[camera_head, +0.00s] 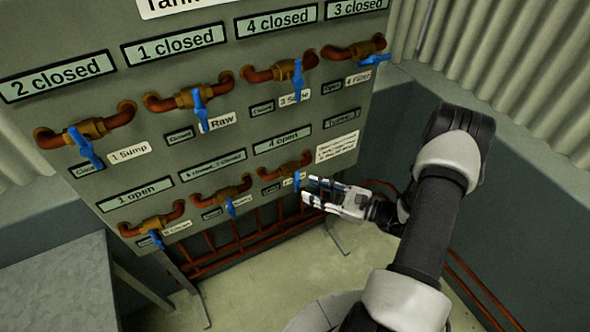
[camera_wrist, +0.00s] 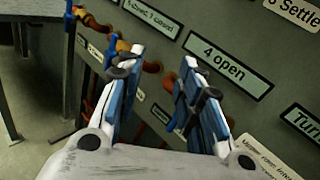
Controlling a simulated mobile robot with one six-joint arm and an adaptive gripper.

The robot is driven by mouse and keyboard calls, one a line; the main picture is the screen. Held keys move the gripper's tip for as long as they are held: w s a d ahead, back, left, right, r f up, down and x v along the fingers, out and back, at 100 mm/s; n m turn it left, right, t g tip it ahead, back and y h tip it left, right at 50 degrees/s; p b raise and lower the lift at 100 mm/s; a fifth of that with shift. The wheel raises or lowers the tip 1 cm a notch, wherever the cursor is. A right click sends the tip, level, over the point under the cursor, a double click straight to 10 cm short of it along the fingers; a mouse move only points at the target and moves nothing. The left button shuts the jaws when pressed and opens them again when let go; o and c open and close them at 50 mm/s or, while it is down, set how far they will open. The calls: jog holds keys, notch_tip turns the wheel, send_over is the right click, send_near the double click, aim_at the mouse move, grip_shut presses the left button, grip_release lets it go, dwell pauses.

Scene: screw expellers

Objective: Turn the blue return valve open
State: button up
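A rust-brown panel valve with a blue handle (camera_head: 297,181) sits at the right end of the lower row, under the sign "4 open" (camera_head: 282,137). Its small label is too blurred to read, so I cannot confirm it is the return valve. My gripper (camera_head: 310,191) is open just right of that handle, fingers pointing at it. In the wrist view my gripper's two fingers (camera_wrist: 163,58) stand apart, with brown pipe (camera_wrist: 152,66) of the valve between and beyond them. The right finger partly hides the handle there. I cannot tell whether a finger touches it.
Two other lower-row valves have blue handles (camera_head: 231,207) (camera_head: 157,239). The upper row holds several more valves, such as one labelled Raw (camera_head: 200,108). Red pipes (camera_head: 235,240) run below the panel. A grey table (camera_head: 60,275) stands at left; the floor (camera_head: 260,300) is clear.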

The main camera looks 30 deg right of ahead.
aim_at(297, 180)
jog(key=s+d+f+m+t+h, duration=0.35)
jog(key=d+f+m+h, duration=0.25)
jog(key=f, duration=0.3)
jog(key=x, duration=1.2)
jog(key=b+x, duration=0.1)
jog(key=x, duration=0.5)
jog(key=shift+r, duration=0.4)
jog(key=shift+d, duration=0.1)
jog(key=shift+c, duration=0.3)
grip_shut()
